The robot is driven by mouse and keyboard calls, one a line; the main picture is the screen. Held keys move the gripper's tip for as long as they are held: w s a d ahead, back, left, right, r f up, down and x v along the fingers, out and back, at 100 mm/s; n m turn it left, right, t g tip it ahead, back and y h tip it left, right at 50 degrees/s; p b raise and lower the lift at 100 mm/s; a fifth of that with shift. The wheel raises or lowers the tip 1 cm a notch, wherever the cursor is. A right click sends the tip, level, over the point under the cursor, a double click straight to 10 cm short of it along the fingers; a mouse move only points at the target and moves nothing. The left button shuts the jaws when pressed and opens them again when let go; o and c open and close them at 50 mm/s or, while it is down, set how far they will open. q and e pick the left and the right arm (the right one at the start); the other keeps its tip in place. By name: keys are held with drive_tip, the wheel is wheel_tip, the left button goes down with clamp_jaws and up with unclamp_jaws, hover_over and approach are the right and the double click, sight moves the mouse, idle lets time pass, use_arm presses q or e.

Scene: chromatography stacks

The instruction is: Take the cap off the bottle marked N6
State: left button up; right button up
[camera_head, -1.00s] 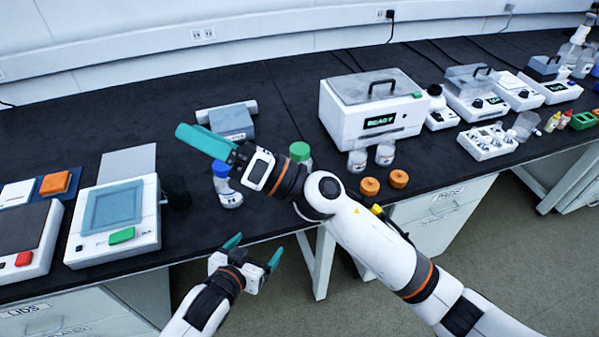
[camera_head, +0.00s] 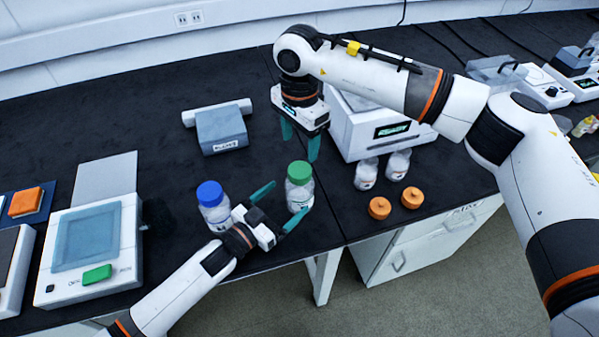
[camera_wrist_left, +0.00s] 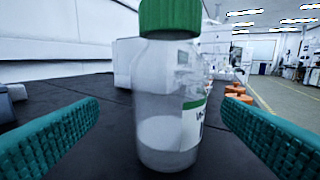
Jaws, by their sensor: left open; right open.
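A clear bottle with a green cap (camera_head: 299,172) stands upright on the black bench. In the left wrist view the bottle (camera_wrist_left: 170,100) stands between the open fingers, with a gap on each side. Its label is turned partly away and I cannot read the mark. My left gripper (camera_head: 280,207) is open, low over the bench, pointing at this bottle. A bottle with a blue cap (camera_head: 210,194) stands left of the left gripper; its mark is not readable either. My right gripper (camera_head: 300,142) is open and empty, pointing down behind the green-capped bottle.
Two clear bottles (camera_head: 366,174) without visible caps stand by the white machine (camera_head: 370,140), with two orange caps (camera_head: 379,207) in front. A grey-blue device (camera_head: 221,130) is at the back. A balance-like device (camera_head: 90,240) stands left. The bench's front edge is close.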

sight(303, 186)
use_arm(q)
drive_tip(key=shift+w+d+r, duration=0.15)
drive_tip(key=shift+d, duration=0.15)
use_arm(e)
drive_tip(key=shift+s+r, duration=0.2)
use_arm(q)
drive_tip(key=shift+w+d+r, duration=0.15)
drive_tip(key=shift+w+d, duration=0.05)
drive_tip(key=shift+d, duration=0.25)
drive_tip(key=shift+w+d+r, duration=0.15)
drive_tip(key=shift+w+d, duration=0.05)
drive_tip(key=shift+d, duration=0.25)
use_arm(e)
drive_tip(key=shift+s+r, duration=0.25)
drive_tip(key=shift+s, duration=0.4)
use_arm(q)
drive_tip(key=x, duration=0.4)
drive_tip(key=shift+w+a+f, duration=0.1)
drive_tip(key=shift+w+f, duration=0.05)
drive_tip(key=shift+f, duration=0.1)
use_arm(e)
drive_tip(key=shift+w+f, duration=0.2)
drive_tip(key=shift+w, duration=0.15)
use_arm(q)
drive_tip(key=shift+r, duration=0.1)
use_arm(e)
drive_tip(key=shift+s+r, duration=0.1)
drive_tip(key=shift+s, duration=0.05)
